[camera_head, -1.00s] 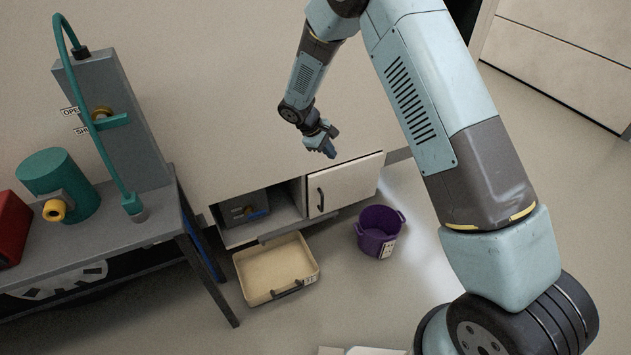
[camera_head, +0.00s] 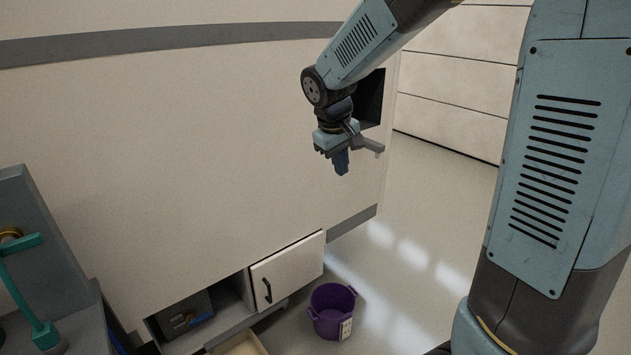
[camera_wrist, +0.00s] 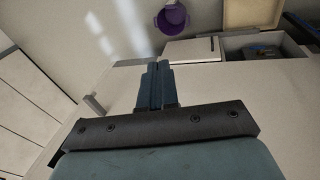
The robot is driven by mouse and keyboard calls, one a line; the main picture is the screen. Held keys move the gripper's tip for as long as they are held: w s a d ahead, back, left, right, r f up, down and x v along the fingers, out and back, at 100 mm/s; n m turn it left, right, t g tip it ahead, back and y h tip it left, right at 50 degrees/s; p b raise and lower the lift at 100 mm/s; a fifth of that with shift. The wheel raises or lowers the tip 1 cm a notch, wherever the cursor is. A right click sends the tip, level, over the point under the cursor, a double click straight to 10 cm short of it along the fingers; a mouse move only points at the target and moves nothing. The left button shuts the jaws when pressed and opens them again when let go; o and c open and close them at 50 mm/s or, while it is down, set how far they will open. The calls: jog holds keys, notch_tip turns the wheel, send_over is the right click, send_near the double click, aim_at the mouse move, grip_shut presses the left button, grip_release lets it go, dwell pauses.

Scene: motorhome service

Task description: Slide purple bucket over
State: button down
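The purple bucket (camera_head: 326,318) stands upright on the floor in front of the motorhome's lower locker, with a white label on its side. It also shows at the top of the wrist view (camera_wrist: 172,20). My gripper (camera_head: 341,168) is high above the floor beside the vehicle wall, well apart from the bucket. In the wrist view its fingers (camera_wrist: 155,82) are together, with nothing visible between them.
The locker door (camera_head: 288,272) with a black handle is beside an open bay holding a grey unit (camera_head: 185,315). A beige tray (camera_head: 240,346) is partly cut off left of the bucket. A bench with teal fittings (camera_head: 45,335) is at far left. Floor right of the bucket looks clear.

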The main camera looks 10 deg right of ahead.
jog(key=s+d+r+m+t, duration=0.1)
jog(key=s+d+r+m, duration=0.1)
jog(key=s, duration=0.5)
jog(key=s+d+r+m+t+y, duration=0.1)
jog(key=s+d+r, duration=0.2)
jog(key=s, duration=0.5)
jog(key=s+d+r+m+t+y, duration=0.1)
jog(key=s+d+r+m, duration=0.1)
jog(key=s, duration=0.6)
jog(key=shift+d+r+m, duration=0.3)
jog(key=shift+d+r, duration=0.35)
jog(key=shift+d, duration=0.35)
